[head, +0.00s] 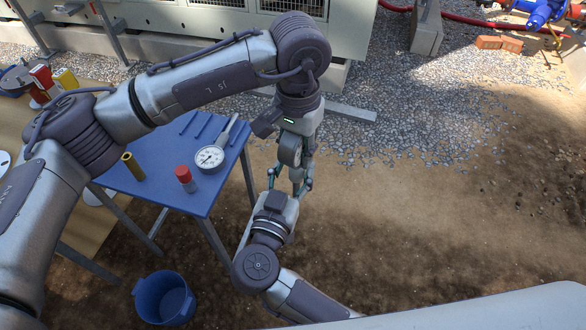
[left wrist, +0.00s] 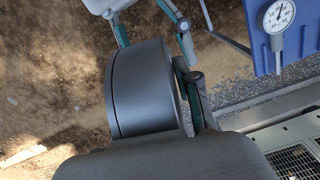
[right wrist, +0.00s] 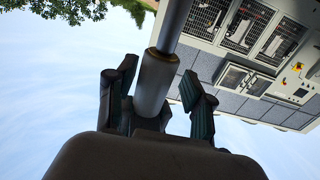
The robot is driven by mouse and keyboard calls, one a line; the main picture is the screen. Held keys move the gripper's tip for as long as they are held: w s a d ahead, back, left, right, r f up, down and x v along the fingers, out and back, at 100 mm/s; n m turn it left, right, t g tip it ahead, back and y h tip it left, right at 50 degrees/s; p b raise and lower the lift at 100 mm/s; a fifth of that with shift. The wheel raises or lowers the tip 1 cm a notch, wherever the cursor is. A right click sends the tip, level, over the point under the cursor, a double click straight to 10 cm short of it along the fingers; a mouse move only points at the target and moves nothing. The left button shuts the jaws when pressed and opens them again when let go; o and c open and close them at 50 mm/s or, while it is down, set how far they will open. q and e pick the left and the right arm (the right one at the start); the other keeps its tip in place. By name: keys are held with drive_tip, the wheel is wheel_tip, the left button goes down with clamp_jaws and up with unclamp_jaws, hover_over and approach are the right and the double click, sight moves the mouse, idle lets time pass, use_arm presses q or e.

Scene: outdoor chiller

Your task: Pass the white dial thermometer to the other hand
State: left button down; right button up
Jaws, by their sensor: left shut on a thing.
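My left gripper (head: 293,142) is shut on a dial thermometer (head: 289,151). Its round grey casing (left wrist: 145,90) fills the middle of the left wrist view, and its face is turned away from sight. Its grey stem (right wrist: 155,82) points down towards my right gripper (head: 290,182). In the right wrist view, the stem passes between the right fingers, with gaps at both sides, so that gripper is open around it. Another dial thermometer with a white face (head: 210,157) lies on the blue table and also shows in the left wrist view (left wrist: 279,15).
The blue table (head: 170,186) also bears a brass cylinder (head: 132,165) and a red-capped bottle (head: 185,178). A blue bucket (head: 165,298) stands on the ground below. A large chiller cabinet (head: 200,18) is behind. The ground to the right is open.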

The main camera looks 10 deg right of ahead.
use_arm(q)
drive_tip(key=shift+d, duration=0.1)
use_arm(e)
clamp_jaws()
use_arm(q)
drive_tip(key=c, duration=0.7)
unclamp_jaws()
drive_tip(key=shift+c, duration=0.2)
